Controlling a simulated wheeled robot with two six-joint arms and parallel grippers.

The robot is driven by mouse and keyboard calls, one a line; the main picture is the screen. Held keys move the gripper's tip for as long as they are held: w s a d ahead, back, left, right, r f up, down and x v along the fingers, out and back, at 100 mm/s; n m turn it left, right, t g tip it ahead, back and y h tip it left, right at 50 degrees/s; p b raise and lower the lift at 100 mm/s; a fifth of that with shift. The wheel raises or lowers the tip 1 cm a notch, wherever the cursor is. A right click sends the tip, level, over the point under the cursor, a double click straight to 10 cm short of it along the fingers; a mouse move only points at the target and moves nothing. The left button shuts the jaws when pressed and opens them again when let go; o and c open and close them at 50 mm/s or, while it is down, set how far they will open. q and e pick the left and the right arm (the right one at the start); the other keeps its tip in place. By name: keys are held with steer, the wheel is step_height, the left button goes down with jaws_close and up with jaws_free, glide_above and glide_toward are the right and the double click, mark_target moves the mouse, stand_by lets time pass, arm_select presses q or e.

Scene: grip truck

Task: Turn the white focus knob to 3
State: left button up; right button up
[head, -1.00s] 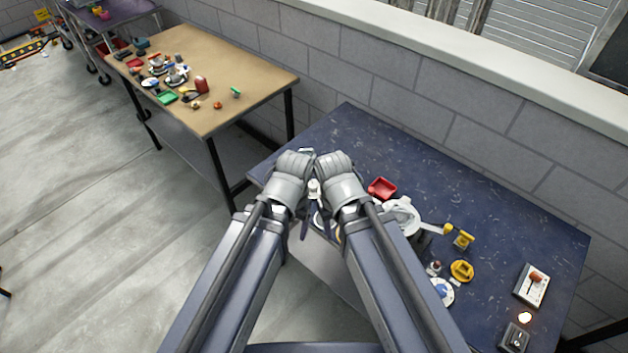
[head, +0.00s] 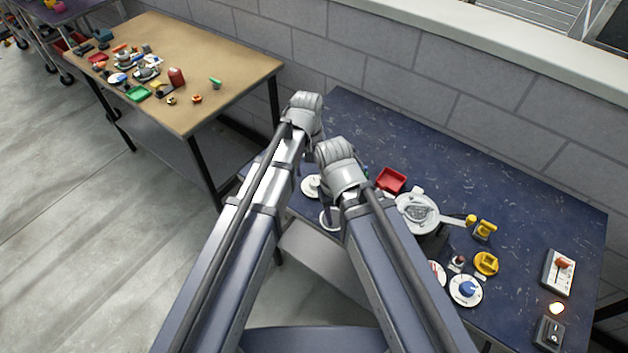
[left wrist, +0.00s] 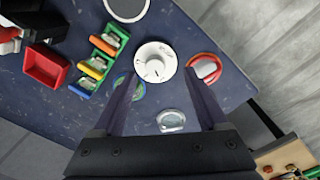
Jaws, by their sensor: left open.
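The white focus knob (left wrist: 154,69) sits on a round white dial on the dark blue table, seen from above in the left wrist view. A dark mark shows on it; I cannot read the numbers. My left gripper (left wrist: 161,76) is open, its two dark fingers pointing towards the dial, one to each side of its near edge. They appear apart from the knob. In the head view my left wrist (head: 304,112) hides its fingers. My right wrist (head: 340,165) is beside it, nearer, with its fingers hidden.
In the left wrist view, a red ring-shaped part (left wrist: 206,68) is right of the dial, a clear round part (left wrist: 171,120) below, and coloured clips (left wrist: 95,66) and a red tray (left wrist: 46,65) left.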

mark_target(315, 182)
arm_select(q)
steer(key=shift+w+d+f+n, duration=0.15)
steer(key=shift+w+f, duration=0.05)
steer(key=shift+w, duration=0.4)
steer(key=shift+w+d+f+n, duration=0.15)
steer(key=shift+w+f, duration=0.05)
steer(key=shift+w, duration=0.4)
steer(key=shift+s, duration=0.15)
arm_select(e)
steer(key=shift+w+f, duration=0.1)
steer(key=shift+f, duration=0.35)
arm_select(q)
steer(key=shift+f+b, duration=0.15)
steer(key=shift+b, duration=0.2)
steer(key=f+b, duration=0.7)
steer(key=shift+d+f, duration=0.2)
arm_select(e)
step_height(315, 182, down, 8)
steer(key=shift+r, duration=0.15)
arm_select(q)
jaws_close()
